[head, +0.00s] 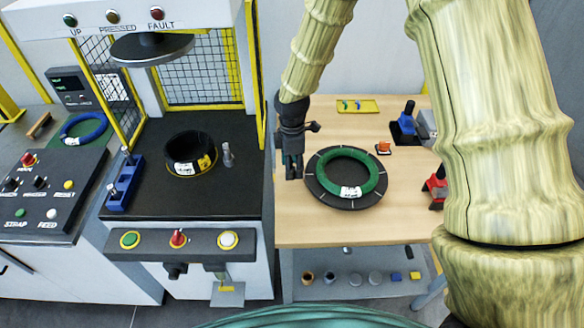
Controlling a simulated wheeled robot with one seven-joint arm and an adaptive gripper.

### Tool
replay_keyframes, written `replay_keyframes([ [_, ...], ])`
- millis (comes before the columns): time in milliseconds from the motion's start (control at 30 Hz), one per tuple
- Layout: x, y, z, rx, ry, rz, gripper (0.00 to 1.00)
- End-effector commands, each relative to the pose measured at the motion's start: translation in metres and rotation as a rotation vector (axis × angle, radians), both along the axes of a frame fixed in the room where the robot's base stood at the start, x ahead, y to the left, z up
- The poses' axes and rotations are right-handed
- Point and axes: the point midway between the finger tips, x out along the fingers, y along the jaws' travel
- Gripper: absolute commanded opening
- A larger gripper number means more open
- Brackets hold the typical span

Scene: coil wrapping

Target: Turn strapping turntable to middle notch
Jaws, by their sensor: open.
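The strapping turntable (341,201) is a round dark plate with light tick marks, on the wooden table. A green coil (367,162) with a white label lies flat on it. My gripper (293,170) points down just left of the turntable, open and apparently empty. Its fingertips look close to the turntable's left rim; I cannot tell whether they touch it. Which notch the turntable sits at is too small to tell.
A blue tool (405,122), an orange item (383,147) and a red tool (436,187) are on the right. A yellow tray (357,106) lies at the back. The table front is clear.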

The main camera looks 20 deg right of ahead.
Motion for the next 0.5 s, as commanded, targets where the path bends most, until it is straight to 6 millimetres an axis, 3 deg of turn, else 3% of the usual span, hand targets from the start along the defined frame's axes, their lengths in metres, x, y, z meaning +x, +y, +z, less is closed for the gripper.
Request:
replay_keyframes([
  [233,0.0,-0.001,-0.018,-0.001,0.001,-0.001,0.48],
  [500,0.0,-0.001,-0.024,0.0,0.0,-0.001,0.48],
])
